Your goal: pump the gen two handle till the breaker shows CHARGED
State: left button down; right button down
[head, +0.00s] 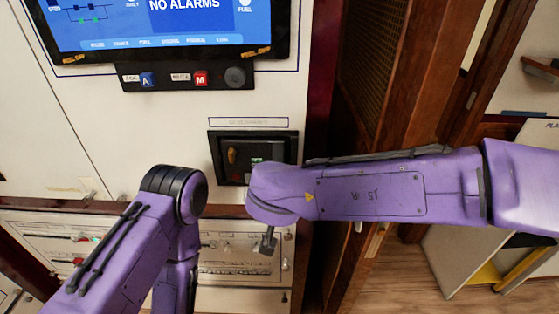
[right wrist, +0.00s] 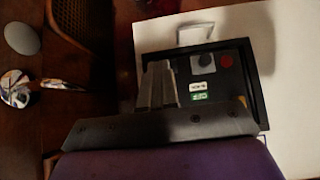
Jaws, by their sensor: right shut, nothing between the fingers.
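The black-framed breaker (head: 222,178) is set in the white panel under a label strip too small to read. A tan-yellow lever-like part (head: 232,156) shows at its left; its edge also shows in the right wrist view (right wrist: 243,101). My right gripper (right wrist: 158,70) is shut and empty, in front of the breaker's side; my wrist hides part of the breaker in the head view. My left gripper is out of view.
A screen (head: 190,20) reading NO ALARMS and a control strip (head: 188,76) are above. A lower panel (head: 235,255) with small switches lies below. A brown wooden door with a mesh panel (head: 372,60) stands close on the right. My left arm fills the lower left.

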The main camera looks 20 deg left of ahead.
dwell(0.4)
jog(key=w+r+p+v, duration=0.1)
jog(key=p+v, duration=0.1)
jog(key=v, duration=0.9)
jog(key=w+r+p+v, duration=0.2)
jog(key=v, duration=0.9)
jog(key=shift+a+r, duration=0.25)
jog(key=shift+a, duration=0.05)
jog(key=shift+s, duration=0.1)
